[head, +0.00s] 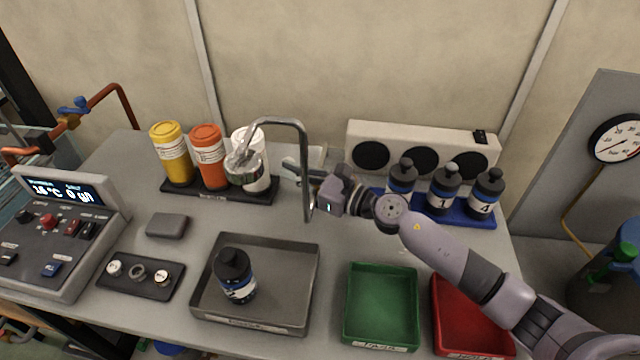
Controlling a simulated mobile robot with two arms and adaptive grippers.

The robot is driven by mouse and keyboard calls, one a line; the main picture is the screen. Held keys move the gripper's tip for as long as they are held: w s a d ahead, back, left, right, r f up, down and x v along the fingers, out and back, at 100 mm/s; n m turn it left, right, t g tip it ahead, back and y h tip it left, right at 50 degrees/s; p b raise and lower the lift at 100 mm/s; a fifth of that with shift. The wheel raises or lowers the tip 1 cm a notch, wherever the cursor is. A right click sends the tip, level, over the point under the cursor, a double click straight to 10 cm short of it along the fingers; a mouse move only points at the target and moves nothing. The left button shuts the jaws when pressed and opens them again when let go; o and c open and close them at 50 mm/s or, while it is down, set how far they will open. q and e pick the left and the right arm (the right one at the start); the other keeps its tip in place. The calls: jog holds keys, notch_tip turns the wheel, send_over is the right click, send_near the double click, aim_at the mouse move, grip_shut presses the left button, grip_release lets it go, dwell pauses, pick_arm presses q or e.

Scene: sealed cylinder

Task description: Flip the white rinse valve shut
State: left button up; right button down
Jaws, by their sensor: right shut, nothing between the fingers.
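A grey metal rinse pipe (305,160) rises from the bench and bends over to the left, ending above the white bottle. A pale grey-white fitting (241,163) shows at the pipe's end. I cannot clearly make out the white rinse valve or which way its handle lies. A small pale piece (317,154) shows behind my right gripper; I cannot tell what it is. My right gripper (287,172) is shut and empty, its fingers pointing left beside the upright pipe. I cannot tell whether they touch it. My left gripper is out of view.
Yellow (172,155), orange (208,158) and white (262,178) bottles stand on a black tray. A black bottle (233,272) stands in a grey tray (305,285). Numbered bottles (443,190) stand right, behind my arm. Green (382,342) and red (450,340) trays lie in front.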

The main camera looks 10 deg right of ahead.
jog(key=v, duration=1.2)
jog(key=shift+w+r, duration=0.1)
jog(key=shift+r, duration=0.05)
